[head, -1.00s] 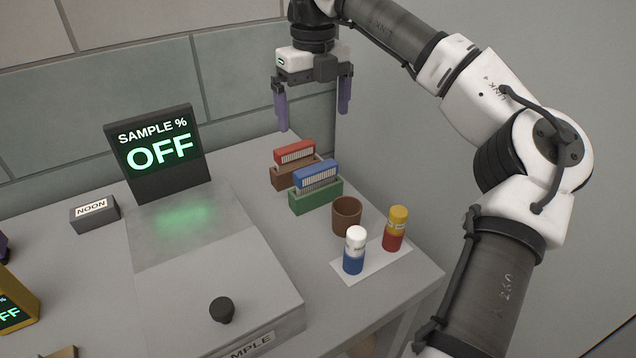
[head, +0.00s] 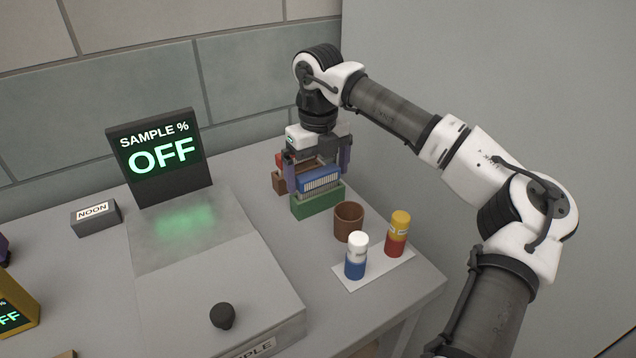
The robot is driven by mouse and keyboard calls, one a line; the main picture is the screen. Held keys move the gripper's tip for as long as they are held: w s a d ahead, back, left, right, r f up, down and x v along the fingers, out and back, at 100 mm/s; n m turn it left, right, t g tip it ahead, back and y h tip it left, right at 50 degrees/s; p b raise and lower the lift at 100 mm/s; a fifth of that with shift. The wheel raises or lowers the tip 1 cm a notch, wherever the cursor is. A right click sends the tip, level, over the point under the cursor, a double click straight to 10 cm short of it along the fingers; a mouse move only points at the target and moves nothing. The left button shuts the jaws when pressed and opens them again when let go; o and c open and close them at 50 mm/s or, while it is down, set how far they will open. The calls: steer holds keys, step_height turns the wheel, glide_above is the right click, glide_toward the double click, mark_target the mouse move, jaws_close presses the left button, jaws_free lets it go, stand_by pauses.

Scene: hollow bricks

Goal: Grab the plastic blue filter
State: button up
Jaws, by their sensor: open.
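The blue filter (head: 320,180) stands upright in the green hollow brick (head: 318,203), with its top and ridged front showing above the brick. My gripper (head: 319,173) is lowered over it with its purple fingers apart, one to the left and one to the right of the blue filter. The fingers look open; I cannot tell whether either touches the filter. The red filter (head: 279,158) in the brown brick (head: 279,183) is behind and mostly hidden by my gripper.
A brown cup (head: 348,222) stands just in front of the green brick. A white-and-blue bottle (head: 356,258) and a yellow-and-red bottle (head: 397,234) stand on a white card (head: 376,270). A dark display reading OFF (head: 160,153) stands left. A wall is close at right.

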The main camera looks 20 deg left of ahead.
steer(key=shift+f, duration=0.75)
steer(key=c, duration=0.8)
steer(key=shift+c, duration=0.2)
steer(key=shift+r, duration=0.1)
